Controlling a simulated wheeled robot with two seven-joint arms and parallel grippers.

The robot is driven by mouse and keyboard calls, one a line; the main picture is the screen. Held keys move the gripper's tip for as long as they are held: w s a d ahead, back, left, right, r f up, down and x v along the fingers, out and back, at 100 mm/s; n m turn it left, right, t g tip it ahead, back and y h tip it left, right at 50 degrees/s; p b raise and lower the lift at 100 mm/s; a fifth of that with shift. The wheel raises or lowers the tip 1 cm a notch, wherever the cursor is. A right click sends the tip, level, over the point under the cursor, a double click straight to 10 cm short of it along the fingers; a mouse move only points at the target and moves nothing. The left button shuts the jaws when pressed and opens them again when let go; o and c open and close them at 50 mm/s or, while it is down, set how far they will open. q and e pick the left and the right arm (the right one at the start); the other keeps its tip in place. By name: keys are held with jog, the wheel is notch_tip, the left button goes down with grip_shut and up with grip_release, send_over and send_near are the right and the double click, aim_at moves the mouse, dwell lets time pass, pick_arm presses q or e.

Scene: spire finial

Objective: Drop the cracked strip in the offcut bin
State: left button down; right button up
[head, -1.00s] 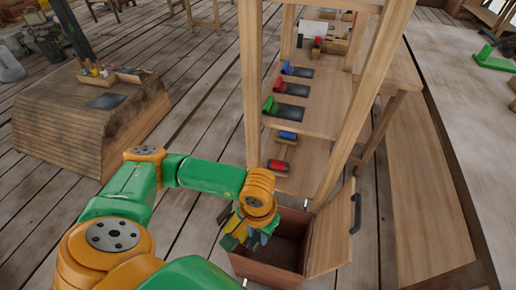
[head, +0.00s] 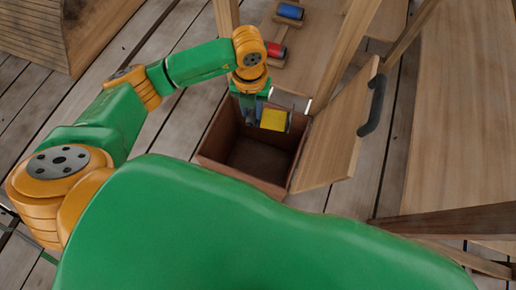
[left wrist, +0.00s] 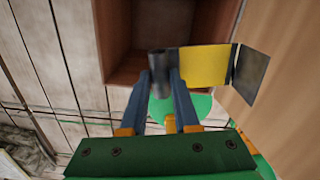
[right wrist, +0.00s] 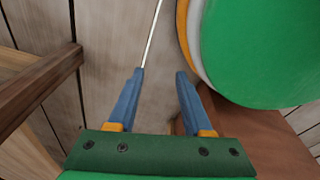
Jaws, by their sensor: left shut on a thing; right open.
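The strip (head: 274,120) has a yellow part; the left wrist view shows this yellow part (left wrist: 205,66) with a dark grey piece at its right end and a grey cylinder at its left. A crack cannot be made out. My left gripper (left wrist: 160,75) is shut on the strip's cylinder end. In the head view, my left gripper (head: 252,112) is over the far side of the brown open-topped offcut bin (head: 238,178), whose visible floor looks empty. My right gripper (right wrist: 160,74) is open and empty in its wrist view; it is hidden in the head view.
A wooden panel (head: 335,145) with a dark handle (head: 373,105) stands at the bin's right edge. Wooden posts rise behind the bin. A blue roll (head: 290,11) and a red roll (head: 276,50) lie on supports behind.

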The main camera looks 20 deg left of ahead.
pick_arm(q)
jog(key=f+n, duration=0.1)
jog(key=f+n+b, duration=0.1)
jog(key=n, duration=0.1)
jog(key=f+n+b, duration=0.1)
jog(key=n, duration=0.1)
jog(key=shift+w+d+f, duration=0.25)
jog(key=shift+w+f, duration=0.1)
jog(key=shift+w, duration=0.05)
jog(key=shift+f+n+b, duration=0.2)
jog(key=shift+n+b, duration=0.2)
jog(key=shift+n, duration=0.3)
notch_tip(320, 180, down, 6)
jog(key=b, duration=0.5)
jog(key=shift+w+r, duration=0.1)
jog(key=shift+r, duration=0.1)
pick_arm(e)
jog(key=w+a+f, duration=0.1)
jog(key=w+f, duration=0.4)
jog(key=f, duration=0.1)
jog(key=shift+w+a+f+t, duration=0.2)
jog(key=shift+a+f+t, duration=0.1)
